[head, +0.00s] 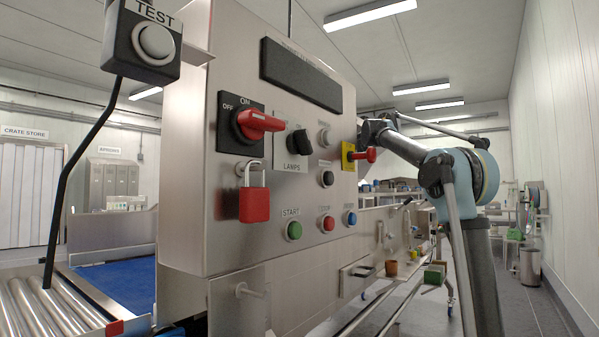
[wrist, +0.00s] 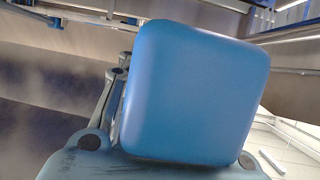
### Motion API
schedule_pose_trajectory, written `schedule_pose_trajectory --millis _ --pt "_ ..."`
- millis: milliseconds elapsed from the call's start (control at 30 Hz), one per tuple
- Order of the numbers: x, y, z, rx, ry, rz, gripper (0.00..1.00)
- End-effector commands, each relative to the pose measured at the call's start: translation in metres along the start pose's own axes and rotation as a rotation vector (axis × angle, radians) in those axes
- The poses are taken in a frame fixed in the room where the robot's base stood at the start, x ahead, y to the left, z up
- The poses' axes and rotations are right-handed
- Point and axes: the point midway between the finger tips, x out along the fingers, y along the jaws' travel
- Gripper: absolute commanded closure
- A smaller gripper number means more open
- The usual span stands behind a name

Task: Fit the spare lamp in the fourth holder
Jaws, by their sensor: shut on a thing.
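My arm reaches behind the steel control panel (head: 200,215) in the head view, and its end is hidden there. In the wrist view a large, smooth blue rounded block fills the middle, above a scuffed blue housing of my own. Grey jointed links of my gripper (wrist: 114,95) show at the block's left edge. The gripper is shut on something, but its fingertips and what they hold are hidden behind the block. I cannot make out the spare lamp or the fourth holder in either view. A black switch (head: 301,142) labelled LAMPS sits on the panel's front.
The panel carries a red ON/OFF handle (head: 258,122), a red padlock (head: 253,204), a green START button (head: 293,231) and a red switch (head: 366,155) on a yellow plate. A TEST button box (head: 148,42) stands near, upper left. Rollers (head: 40,305) lie lower left. The right aisle floor is mostly clear.

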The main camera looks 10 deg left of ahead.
Motion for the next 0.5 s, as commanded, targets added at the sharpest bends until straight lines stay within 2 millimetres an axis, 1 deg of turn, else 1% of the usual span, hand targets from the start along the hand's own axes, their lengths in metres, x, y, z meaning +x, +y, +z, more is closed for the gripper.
schedule_pose_trajectory --millis 33,200,367,500 --pt "0.008 -0.01 -0.003 -0.005 0.001 -0.013 1.0" --pt "0.022 -0.03 -0.007 -0.014 0.001 -0.036 1.0" --pt "0.026 -0.034 -0.007 -0.017 0.001 -0.041 1.0" --pt "0.029 -0.033 0.0 -0.016 0.001 -0.041 1.0"
